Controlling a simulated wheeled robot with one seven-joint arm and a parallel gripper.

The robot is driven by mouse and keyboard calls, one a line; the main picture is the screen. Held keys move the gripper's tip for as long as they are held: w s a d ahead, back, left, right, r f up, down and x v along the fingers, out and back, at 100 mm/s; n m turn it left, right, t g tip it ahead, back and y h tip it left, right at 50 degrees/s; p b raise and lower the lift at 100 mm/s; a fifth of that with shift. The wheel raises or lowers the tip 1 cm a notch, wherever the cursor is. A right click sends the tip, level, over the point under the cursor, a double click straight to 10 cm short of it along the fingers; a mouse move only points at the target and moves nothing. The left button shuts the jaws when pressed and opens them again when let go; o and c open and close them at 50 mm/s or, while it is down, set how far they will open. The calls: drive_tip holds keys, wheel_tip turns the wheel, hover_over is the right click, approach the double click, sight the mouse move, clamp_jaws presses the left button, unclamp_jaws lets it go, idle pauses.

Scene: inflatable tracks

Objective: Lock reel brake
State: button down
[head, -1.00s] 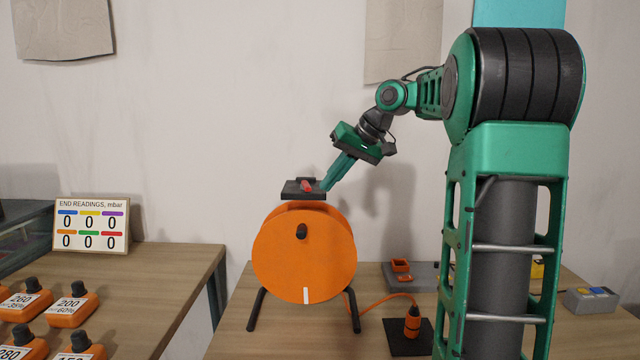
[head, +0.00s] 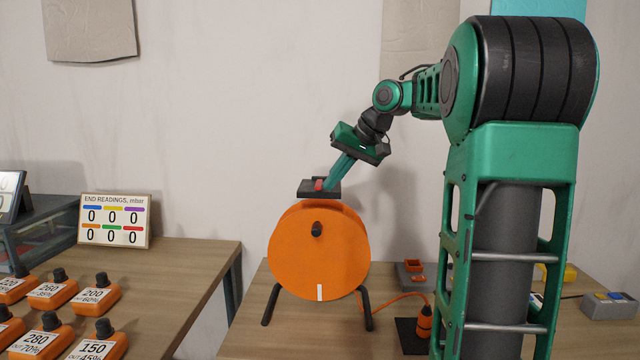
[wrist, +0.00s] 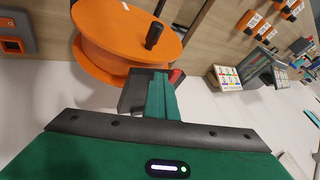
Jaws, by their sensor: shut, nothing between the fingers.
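The orange reel (head: 318,262) stands on its dark legs on the table, with a black crank knob (head: 316,229) on its face. A dark brake block (head: 308,190) sits at the top of the reel and carries a small red lever (head: 319,184). My gripper (head: 328,187) is shut and empty, its fingertips low over the block, right beside the lever. Whether they touch it I cannot tell. In the wrist view the green fingers (wrist: 158,78) cover part of the dark block (wrist: 133,92), and the red lever (wrist: 176,76) shows just past them.
An orange cable runs from the reel to an orange plug (head: 424,322) on a dark pad. A second table at left holds several orange labelled units (head: 96,296) and an end readings card (head: 115,220). A grey box (head: 608,306) sits at right. A gap separates the tables.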

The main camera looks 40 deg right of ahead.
drive_tip(key=shift+w+a, duration=0.15)
drive_tip(key=shift+a, duration=0.65)
drive_tip(key=shift+w+d, duration=0.1)
drive_tip(key=shift+d, duration=0.7)
drive_tip(key=shift+s+d, duration=0.2)
drive_tip(key=shift+d, duration=0.1)
drive_tip(key=s+d+f+v, duration=0.1)
drive_tip(key=v, duration=1)
drive_tip(key=shift+s+d, duration=0.4)
drive_tip(key=shift+s, duration=0.1)
